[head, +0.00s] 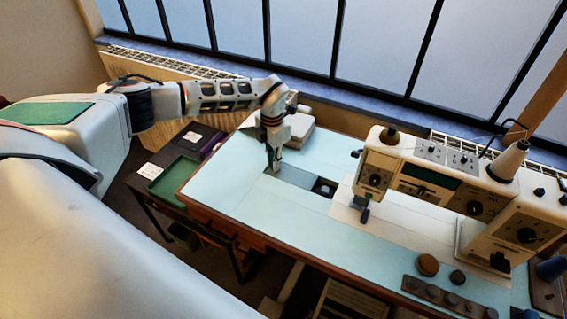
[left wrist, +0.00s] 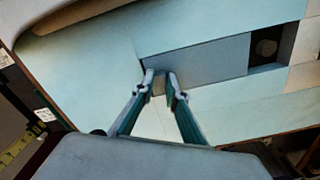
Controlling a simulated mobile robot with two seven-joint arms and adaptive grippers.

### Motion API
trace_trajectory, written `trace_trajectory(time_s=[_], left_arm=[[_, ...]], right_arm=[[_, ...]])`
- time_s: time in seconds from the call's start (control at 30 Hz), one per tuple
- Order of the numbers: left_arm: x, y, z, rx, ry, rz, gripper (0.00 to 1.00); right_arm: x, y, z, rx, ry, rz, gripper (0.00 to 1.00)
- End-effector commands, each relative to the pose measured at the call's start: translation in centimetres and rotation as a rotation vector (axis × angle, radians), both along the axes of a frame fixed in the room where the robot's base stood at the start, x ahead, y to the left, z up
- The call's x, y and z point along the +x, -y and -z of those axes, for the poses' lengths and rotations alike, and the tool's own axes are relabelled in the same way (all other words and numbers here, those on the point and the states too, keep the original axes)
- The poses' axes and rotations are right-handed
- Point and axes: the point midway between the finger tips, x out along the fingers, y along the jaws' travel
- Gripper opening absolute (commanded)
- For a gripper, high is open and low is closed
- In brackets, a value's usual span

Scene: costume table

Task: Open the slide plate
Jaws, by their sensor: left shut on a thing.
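The slide plate (head: 302,178) is a flat grey-blue rectangle set in the pale blue sewing table. It also shows in the left wrist view (left wrist: 205,60). At its right end a dark square opening (head: 323,187) is uncovered, with a round part inside (left wrist: 265,48). My left gripper (head: 273,166) points down at the plate's left end. In the left wrist view its fingertips (left wrist: 160,84) are closed around a small grey tab at the plate's near left corner. The fingers partly hide that tab. My right gripper is not in view.
A sewing machine (head: 440,175) stands to the right of the opening. A light box-like object (head: 293,133) lies behind my left gripper. Round pieces (head: 428,265) lie at the front right. A green tray (head: 175,181) is left of the table. The table's left part is clear.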

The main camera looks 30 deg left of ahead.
Motion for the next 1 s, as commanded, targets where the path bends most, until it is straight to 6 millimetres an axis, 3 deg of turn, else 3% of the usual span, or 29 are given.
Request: trace_trajectory(time_s=[0.23,0.27,0.3,0.73,1.0], left_arm=[[0.1,0.0,-0.1,0.000,0.003,0.001,0.00],[0.1,0.0,-0.1,0.000,0.003,0.001,0.21],[0.1,0.0,-0.1,0.000,0.003,0.001,0.30],[0.1,0.1,-0.6,0.000,0.002,0.001,0.30],[0.2,0.0,-5.2,0.000,0.005,0.002,0.30]], right_arm=[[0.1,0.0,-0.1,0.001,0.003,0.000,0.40],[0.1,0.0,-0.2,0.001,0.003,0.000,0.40],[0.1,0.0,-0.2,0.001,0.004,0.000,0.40],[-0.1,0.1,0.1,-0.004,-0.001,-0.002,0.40],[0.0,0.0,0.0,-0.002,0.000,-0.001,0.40]])
